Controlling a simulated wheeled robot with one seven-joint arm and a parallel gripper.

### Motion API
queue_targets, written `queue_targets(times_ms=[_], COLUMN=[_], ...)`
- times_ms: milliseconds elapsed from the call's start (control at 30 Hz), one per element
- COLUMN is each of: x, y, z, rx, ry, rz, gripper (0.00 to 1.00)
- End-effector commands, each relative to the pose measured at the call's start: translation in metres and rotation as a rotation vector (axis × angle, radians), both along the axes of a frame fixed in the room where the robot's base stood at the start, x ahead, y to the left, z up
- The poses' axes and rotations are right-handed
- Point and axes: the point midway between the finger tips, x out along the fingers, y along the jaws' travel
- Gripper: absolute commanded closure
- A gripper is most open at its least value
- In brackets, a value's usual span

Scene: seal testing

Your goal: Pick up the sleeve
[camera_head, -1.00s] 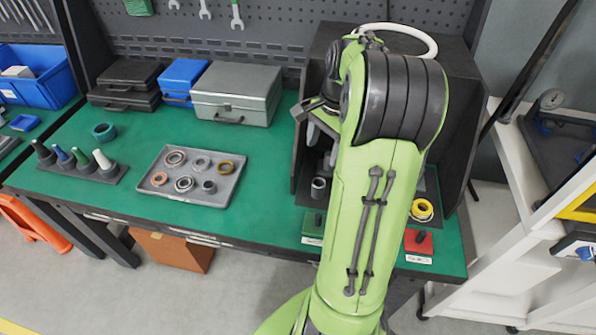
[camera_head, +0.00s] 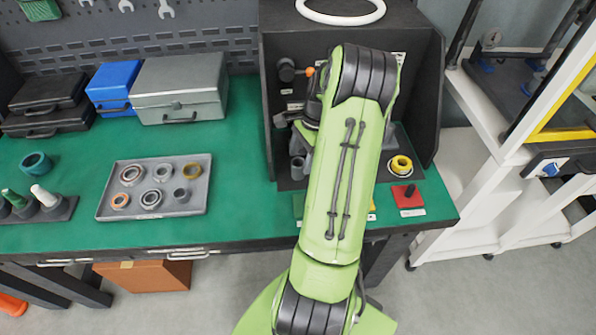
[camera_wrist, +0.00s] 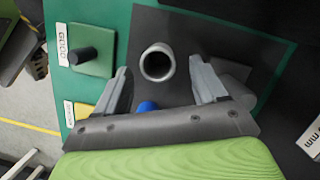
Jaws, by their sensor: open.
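A grey hollow sleeve (camera_wrist: 157,62) stands on a dark mat (camera_wrist: 185,30) in the wrist view, its open end facing the camera. My gripper (camera_wrist: 159,66) is open, with one finger to each side of the sleeve in the picture. I cannot tell how far the fingertips are above it, and no contact shows. In the head view a grey cylinder that looks like this sleeve (camera_head: 297,168) shows just left of my arm, which hides most of the gripper.
A green block with a black knob (camera_wrist: 92,60) lies left of the sleeve; a grey cylinder (camera_wrist: 240,92) is right. A yellow ring (camera_head: 400,165) and red block (camera_head: 407,197) are right of my arm. A dark booth (camera_head: 425,95) encloses the area. A parts tray (camera_head: 205,205) is left.

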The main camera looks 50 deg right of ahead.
Motion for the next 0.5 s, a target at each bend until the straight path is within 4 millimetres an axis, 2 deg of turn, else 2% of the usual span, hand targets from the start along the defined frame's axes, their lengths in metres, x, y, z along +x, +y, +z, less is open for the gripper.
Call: queue_targets(times_ms=[100, 200, 300, 500], x=[0.004, 0.006, 0.007, 0.007], y=[0.011, 0.015, 0.017, 0.017], z=[-0.024, -0.040, -0.045, -0.044], rx=[0.003, 0.003, 0.000, 0.000], ry=[0.001, 0.001, 0.001, 0.000], rz=[0.002, 0.001, 0.001, 0.001], gripper=[0.29, 0.29, 0.29, 0.31])
